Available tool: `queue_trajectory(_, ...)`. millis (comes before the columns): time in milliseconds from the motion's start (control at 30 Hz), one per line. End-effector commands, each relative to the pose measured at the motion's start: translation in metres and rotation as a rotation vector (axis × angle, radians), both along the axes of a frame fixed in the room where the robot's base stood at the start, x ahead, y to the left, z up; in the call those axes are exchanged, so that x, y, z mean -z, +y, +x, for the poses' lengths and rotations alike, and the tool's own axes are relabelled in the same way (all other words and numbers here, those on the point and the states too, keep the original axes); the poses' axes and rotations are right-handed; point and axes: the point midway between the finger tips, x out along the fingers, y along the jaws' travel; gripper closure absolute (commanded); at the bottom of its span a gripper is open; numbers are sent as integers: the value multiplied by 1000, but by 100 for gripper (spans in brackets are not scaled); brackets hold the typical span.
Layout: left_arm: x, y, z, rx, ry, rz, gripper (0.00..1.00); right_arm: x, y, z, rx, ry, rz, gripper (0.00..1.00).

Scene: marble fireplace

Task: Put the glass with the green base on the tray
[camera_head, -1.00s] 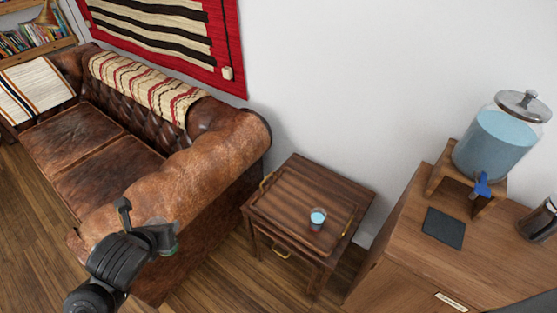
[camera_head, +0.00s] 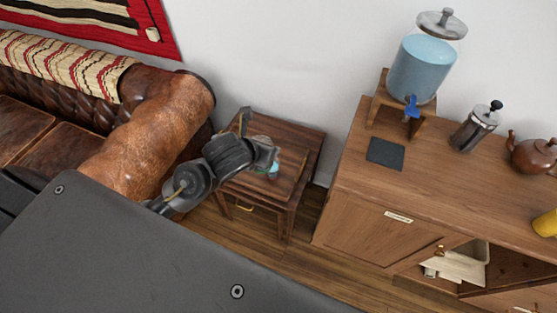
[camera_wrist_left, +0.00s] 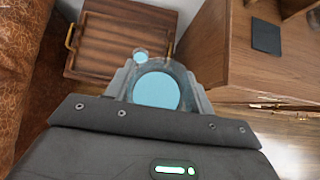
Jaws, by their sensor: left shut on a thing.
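My left gripper (camera_head: 258,153) is shut on a clear glass (camera_head: 262,140), held up in front of the side table. In the left wrist view the glass (camera_wrist_left: 156,91) sits between the fingers (camera_wrist_left: 156,88), with pale blue water in it; its base is hidden there. The brown wooden tray (camera_wrist_left: 105,45) with brass handles lies on the side table; in the head view the tray (camera_head: 297,151) is partly hidden by my gripper. A second glass with blue water (camera_wrist_left: 140,56) stands on the tray near its right handle. My right gripper is not in view.
The leather sofa (camera_head: 150,135) is left of the table. A wooden cabinet (camera_head: 365,235) stands right, with a water dispenser (camera_head: 420,70), a dark coaster (camera_head: 385,153), a French press (camera_head: 475,128) and a teapot (camera_head: 533,153). The tray's left and middle are clear.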

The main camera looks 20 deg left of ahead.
Motion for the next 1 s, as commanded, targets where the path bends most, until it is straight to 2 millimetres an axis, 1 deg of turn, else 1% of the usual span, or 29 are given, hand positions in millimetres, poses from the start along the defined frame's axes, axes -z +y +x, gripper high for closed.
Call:
queue_trajectory(33, 2, 1, 1, -2, -2, 1, 85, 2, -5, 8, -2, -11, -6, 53)
queue_trajectory(133, 16, 4, 8, -21, -5, 6, 85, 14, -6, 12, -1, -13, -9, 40)
queue_trajectory(167, 23, 6, 12, -31, -6, 9, 85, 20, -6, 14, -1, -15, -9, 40)
queue_trajectory(267, 54, 17, 30, -83, -13, 21, 84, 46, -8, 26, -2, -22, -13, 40)
queue_trajectory(400, 107, 40, 62, -182, -19, 33, 84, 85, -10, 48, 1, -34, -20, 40)
queue_trajectory(500, 140, 57, 82, -255, -19, 31, 84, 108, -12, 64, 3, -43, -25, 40)
queue_trajectory(633, 175, 77, 101, -329, -14, 23, 84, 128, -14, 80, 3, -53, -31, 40)
queue_trajectory(700, 189, 85, 108, -359, -11, 17, 84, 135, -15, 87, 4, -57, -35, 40)
queue_trajectory(800, 202, 93, 114, -390, -5, 8, 85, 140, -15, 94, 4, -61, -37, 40)
queue_trajectory(900, 208, 98, 118, -406, -3, 3, 85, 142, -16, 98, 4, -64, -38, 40)
queue_trajectory(1000, 208, 99, 118, -412, -2, 1, 85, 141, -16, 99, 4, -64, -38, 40)
